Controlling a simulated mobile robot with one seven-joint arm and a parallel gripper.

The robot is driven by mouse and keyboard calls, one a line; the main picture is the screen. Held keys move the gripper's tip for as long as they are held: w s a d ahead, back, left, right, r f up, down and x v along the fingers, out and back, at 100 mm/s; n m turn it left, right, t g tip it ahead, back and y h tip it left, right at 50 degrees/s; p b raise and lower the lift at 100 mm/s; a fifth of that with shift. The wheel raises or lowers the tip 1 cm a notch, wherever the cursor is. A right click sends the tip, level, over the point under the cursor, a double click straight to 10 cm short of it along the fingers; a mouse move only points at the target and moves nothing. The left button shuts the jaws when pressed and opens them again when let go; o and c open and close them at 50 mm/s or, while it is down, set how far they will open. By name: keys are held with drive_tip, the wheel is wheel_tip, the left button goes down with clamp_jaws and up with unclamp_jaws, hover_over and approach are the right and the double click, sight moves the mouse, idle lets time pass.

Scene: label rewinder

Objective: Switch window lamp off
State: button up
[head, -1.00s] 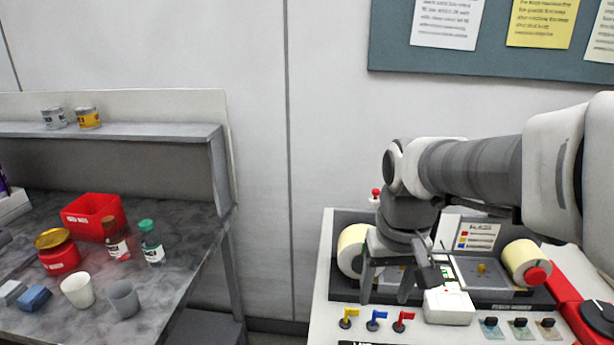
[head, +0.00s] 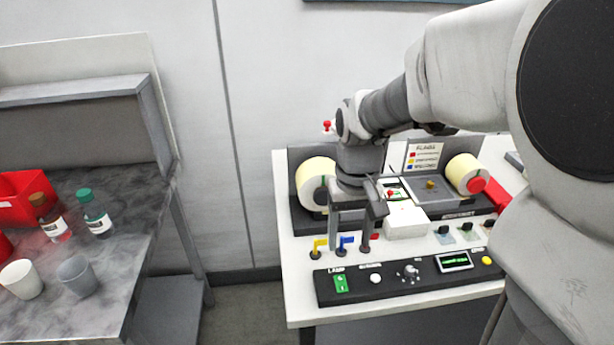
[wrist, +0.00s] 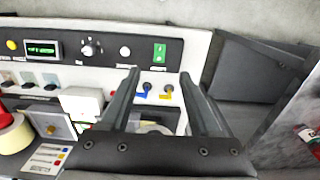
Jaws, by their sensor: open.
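The lamp switch is a green rocker (head: 341,284) under a LAMP label, at the left end of the black front panel (head: 420,284). The green rocker also shows in the wrist view (wrist: 159,53), just beyond my fingertips. My gripper (head: 349,247) is open and empty, pointing down over the small levers behind the panel. In the wrist view my gripper (wrist: 160,73) has its fingers spread, with the blue lever (wrist: 146,88) and yellow lever (wrist: 167,91) showing between them. The fingers are apart from the rocker. Which side of the rocker is pressed is too small to tell.
A white button (head: 376,278), a knob (head: 408,272) and a green display (head: 454,262) share the panel. A white box (head: 405,221) and the label rolls (head: 316,183) stand behind. A bench with cups (head: 76,277) is at left, across a gap.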

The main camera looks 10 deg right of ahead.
sight(343, 290)
wheel_tip(343, 290, down, 14)
drive_tip(key=shift+f+b, duration=0.1)
drive_tip(key=shift+b, duration=0.75)
clamp_jaws()
